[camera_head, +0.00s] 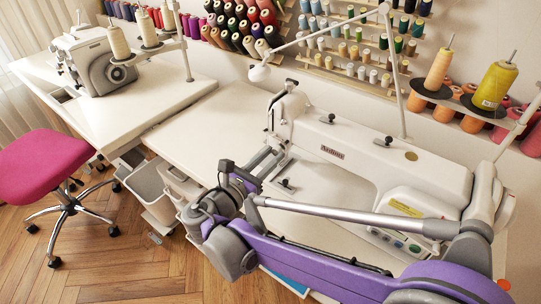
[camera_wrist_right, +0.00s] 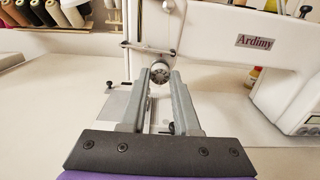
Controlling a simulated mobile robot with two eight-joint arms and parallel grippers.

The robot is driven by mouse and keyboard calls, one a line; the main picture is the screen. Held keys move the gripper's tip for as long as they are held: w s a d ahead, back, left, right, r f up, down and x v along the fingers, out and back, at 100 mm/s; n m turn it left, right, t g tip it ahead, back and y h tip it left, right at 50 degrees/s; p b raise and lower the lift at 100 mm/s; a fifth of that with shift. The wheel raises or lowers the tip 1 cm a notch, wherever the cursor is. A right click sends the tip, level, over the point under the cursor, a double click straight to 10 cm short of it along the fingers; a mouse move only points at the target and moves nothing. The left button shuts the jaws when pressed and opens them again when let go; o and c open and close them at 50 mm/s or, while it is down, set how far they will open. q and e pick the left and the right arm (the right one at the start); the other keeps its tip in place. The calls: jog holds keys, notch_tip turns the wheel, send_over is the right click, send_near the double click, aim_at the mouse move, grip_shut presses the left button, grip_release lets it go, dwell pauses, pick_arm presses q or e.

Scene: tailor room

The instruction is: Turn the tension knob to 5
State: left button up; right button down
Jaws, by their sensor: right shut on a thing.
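The tension knob (camera_wrist_right: 160,73) is a small round metal dial on the front of the white sewing machine's head. In the right wrist view it sits between the tips of my right gripper (camera_wrist_right: 161,80), which is shut on it. The marks on the dial are too small to read. In the head view my right gripper (camera_head: 268,158) reaches up to the left end of the white sewing machine (camera_head: 335,137), marked "Ardimy", and the knob cannot be made out there. My left gripper is not in view.
The white table (camera_head: 182,140) is clear left of the machine. A lamp arm (camera_head: 330,32) rises behind it. Thread cones (camera_head: 495,84) stand at the right. A second machine (camera_head: 95,62) stands at the far left, with a pink stool (camera_head: 45,160) in front.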

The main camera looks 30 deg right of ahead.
jog(key=m+p, duration=0.2)
jog(key=m, duration=0.3)
jog(key=shift+r+p, duration=0.1)
jog(key=shift+p, duration=0.3)
jog(key=m+p, duration=0.2)
jog(key=m, duration=0.3)
jog(key=m+p, duration=0.2)
jog(key=m, duration=0.4)
jog(key=shift+m, duration=0.4)
jog(key=m+p, duration=0.1)
jog(key=m, duration=0.4)
jog(key=shift+m, duration=0.3)
jog(key=c, duration=0.6)
grip_release()
jog(key=shift+c, duration=0.2)
jog(key=v, duration=1)
jog(key=shift+s+a+p, duration=0.2)
jog(key=shift+a+p, duration=0.1)
jog(key=shift+a, duration=0.05)
